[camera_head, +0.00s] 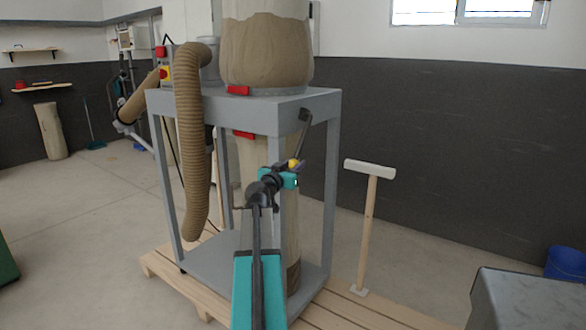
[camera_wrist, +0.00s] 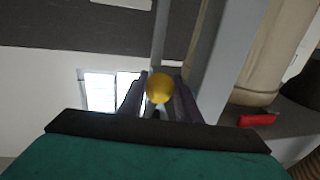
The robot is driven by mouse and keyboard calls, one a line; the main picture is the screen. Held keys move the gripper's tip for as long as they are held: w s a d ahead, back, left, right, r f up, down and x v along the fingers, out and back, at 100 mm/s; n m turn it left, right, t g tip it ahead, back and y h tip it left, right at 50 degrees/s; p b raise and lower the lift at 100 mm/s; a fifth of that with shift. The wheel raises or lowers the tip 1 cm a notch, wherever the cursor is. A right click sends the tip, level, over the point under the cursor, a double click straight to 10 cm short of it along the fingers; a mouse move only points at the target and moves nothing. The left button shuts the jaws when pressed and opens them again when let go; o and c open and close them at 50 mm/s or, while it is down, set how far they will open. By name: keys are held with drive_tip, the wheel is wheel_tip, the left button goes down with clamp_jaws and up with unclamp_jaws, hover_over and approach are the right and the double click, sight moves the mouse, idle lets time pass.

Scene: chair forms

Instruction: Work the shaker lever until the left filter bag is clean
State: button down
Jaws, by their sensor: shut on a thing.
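The shaker lever (camera_head: 303,133) is a grey bar hanging from the top right corner of the grey frame, with a yellow ball knob (camera_head: 293,163) at its lower end. My gripper (camera_head: 291,169) is shut on the knob; in the wrist view the yellow knob (camera_wrist: 159,88) sits between the two fingers. One upper filter bag (camera_head: 267,55) stands on the frame top, pale above and caked brown lower down. It is cut off at the top of the head view. I cannot tell whether it is the left bag. A pale lower bag (camera_head: 291,225) hangs inside the frame, partly behind my arm.
A ribbed brown hose (camera_head: 193,140) hangs at the frame's left front. The grey frame (camera_head: 328,190) stands on a wooden pallet (camera_head: 345,307). A T-shaped wooden tool (camera_head: 369,225) stands right of it. A grey box (camera_head: 530,300) and blue bucket (camera_head: 566,262) are at right.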

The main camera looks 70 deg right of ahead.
drive_tip(key=shift+s+d+f+h+b, duration=0.1)
drive_tip(key=shift+d+f+h+b, duration=0.4)
drive_tip(key=shift+b, duration=2.3)
drive_tip(key=shift+s+d+f+h+b, duration=0.25)
drive_tip(key=shift+d+b, duration=0.4)
drive_tip(key=shift+b, duration=2.1)
drive_tip(key=shift+w+d+f+h+b, duration=0.15)
drive_tip(key=shift+d+h+b, duration=0.4)
drive_tip(key=shift+b, duration=2.25)
drive_tip(key=shift+s+d+f+b, duration=0.15)
drive_tip(key=shift+d+b, duration=0.2)
drive_tip(key=shift+b, duration=0.6)
drive_tip(key=shift+s+d+f+b, duration=0.15)
drive_tip(key=shift+d+b, duration=0.25)
drive_tip(key=shift+b, duration=0.25)
drive_tip(key=shift+s+d+f+b, duration=0.15)
drive_tip(key=shift+d+b, duration=0.2)
drive_tip(key=shift+b, duration=0.3)
drive_tip(key=shift+r, duration=0.1)
drive_tip(key=c, duration=1.6)
unclamp_jaws()
drive_tip(key=shift+a, duration=0.1)
